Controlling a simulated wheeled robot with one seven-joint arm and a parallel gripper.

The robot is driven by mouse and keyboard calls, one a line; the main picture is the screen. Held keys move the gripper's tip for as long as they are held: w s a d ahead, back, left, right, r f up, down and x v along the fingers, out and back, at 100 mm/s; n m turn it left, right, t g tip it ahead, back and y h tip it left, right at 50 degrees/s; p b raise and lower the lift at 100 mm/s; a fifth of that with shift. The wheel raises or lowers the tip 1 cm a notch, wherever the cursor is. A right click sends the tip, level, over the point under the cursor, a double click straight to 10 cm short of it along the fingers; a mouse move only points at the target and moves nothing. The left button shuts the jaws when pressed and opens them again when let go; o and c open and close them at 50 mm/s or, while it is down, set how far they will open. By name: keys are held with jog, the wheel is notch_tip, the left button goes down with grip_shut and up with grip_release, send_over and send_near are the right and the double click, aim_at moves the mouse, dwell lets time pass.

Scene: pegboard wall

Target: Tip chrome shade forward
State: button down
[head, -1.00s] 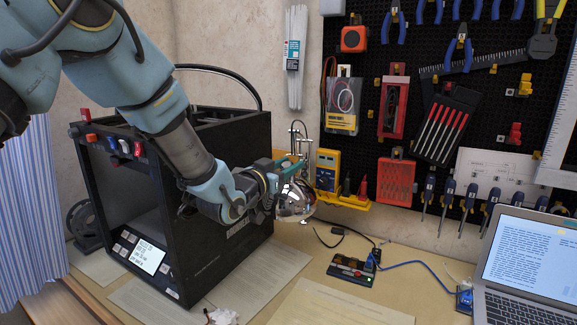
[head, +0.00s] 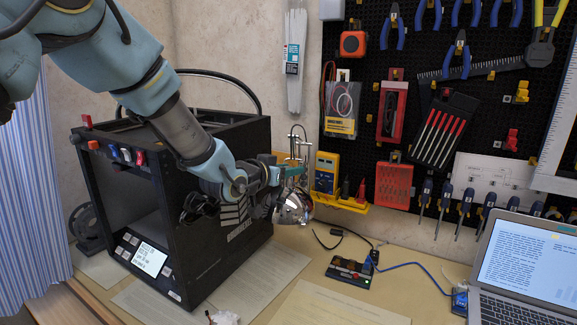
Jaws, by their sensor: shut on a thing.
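The chrome shade (head: 293,207) is a shiny rounded lamp head near the middle of the head view. It hangs from a thin metal stand (head: 305,150) in front of the wall. My gripper (head: 290,176) reaches in from the left and is shut at the upper part of the shade. My gripper and wrist partly cover the shade's left and upper side. The exact contact of the fingers is too small to make out.
A black 3D printer (head: 215,250) stands close under my arm at left. A yellow multimeter (head: 327,172) sits right of the shade. A small circuit board (head: 352,270) and a laptop (head: 525,262) lie on the bench. Papers cover the front.

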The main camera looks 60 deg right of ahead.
jog(key=shift+c, duration=2.2)
grip_release()
jog(key=shift+w+f, duration=0.1)
